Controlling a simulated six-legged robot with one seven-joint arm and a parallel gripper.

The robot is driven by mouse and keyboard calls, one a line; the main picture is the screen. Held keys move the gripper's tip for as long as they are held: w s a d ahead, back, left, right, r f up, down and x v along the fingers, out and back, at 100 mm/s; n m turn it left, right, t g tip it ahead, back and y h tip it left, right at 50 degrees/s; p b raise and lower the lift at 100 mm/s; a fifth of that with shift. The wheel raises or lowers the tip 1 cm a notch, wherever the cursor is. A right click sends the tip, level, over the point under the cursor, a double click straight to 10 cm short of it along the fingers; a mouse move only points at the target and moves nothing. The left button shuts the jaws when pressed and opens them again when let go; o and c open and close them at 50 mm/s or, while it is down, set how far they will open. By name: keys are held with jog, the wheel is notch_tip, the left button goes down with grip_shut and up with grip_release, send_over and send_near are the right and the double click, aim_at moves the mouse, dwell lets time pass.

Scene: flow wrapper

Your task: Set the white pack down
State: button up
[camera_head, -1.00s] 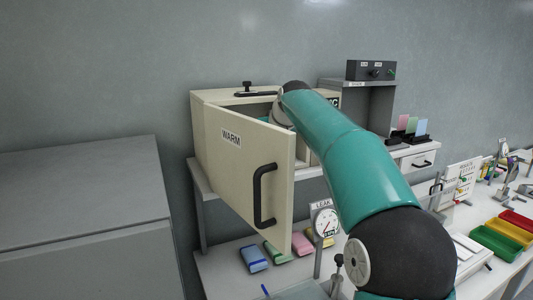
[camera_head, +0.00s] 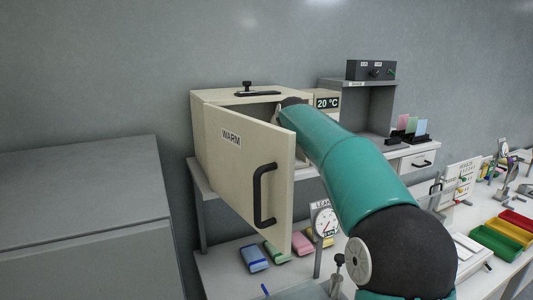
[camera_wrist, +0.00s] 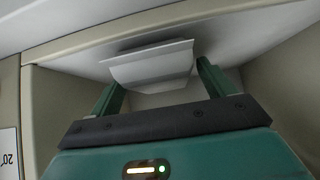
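The white pack (camera_wrist: 152,65) shows in the wrist view between the two green fingers of my gripper (camera_wrist: 160,80), with a finger close against each side. The gripper looks shut on it. The pack sits inside the cabinet marked WARM, close to a pale inner surface (camera_wrist: 235,40); whether it touches that surface I cannot tell. In the head view, the cabinet (camera_head: 215,97) has its door (camera_head: 235,180) standing open. My arm reaches into it behind the door, so the gripper and pack are hidden there.
The open door with its black handle (camera_head: 262,195) stands left of my arm. Below are a gauge (camera_head: 325,222) and several coloured packs (camera_head: 254,258). Coloured trays (camera_head: 502,238) lie at the right.

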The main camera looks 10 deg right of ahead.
jog(key=shift+s+r, duration=0.3)
jog(key=shift+r, duration=0.2)
jog(key=v, duration=1.1)
jog(key=shift+s, duration=0.1)
jog(key=shift+c, duration=0.2)
dwell(0.4)
